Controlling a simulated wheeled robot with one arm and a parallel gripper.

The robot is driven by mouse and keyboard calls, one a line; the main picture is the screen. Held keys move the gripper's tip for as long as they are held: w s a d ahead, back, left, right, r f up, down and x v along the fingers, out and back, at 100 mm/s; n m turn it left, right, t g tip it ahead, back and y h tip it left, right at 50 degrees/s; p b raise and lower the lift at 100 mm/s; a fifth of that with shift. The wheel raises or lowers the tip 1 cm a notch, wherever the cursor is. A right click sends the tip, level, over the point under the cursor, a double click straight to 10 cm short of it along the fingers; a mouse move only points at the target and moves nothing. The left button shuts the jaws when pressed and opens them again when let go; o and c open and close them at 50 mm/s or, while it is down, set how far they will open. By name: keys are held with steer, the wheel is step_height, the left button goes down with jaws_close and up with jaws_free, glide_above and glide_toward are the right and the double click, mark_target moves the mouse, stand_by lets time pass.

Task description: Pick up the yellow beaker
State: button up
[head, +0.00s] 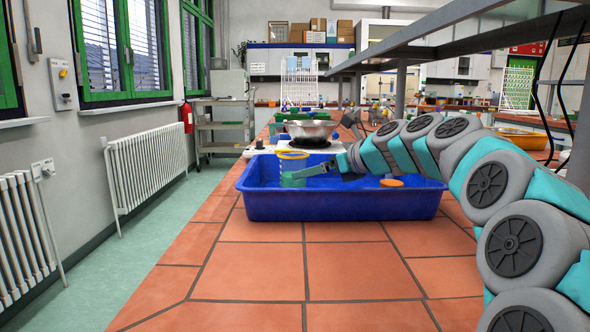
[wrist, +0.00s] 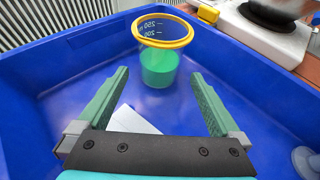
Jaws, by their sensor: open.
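The yellow beaker (head: 292,167) is a clear beaker with a yellow rim and green lower part. It stands upright in the blue tub (head: 340,207), near its left end in the head view. In the wrist view the beaker (wrist: 159,60) is ahead of my gripper (wrist: 157,85), centred between the lines of the two fingers. My gripper is open and empty, with its fingertips just short of the beaker.
A white flat piece (wrist: 133,121) lies on the tub floor under my gripper. An orange round thing (head: 391,183) is in the tub to the right. A metal bowl (head: 309,130) stands on a white device behind the tub. The tiled bench (head: 300,270) in front is clear.

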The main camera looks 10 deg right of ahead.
steer(key=x, duration=0.7)
steer(key=shift+w+a+f, duration=0.1)
steer(key=shift+a+f, duration=0.05)
steer(key=shift+f, duration=0.1)
steer(key=c, duration=1.4)
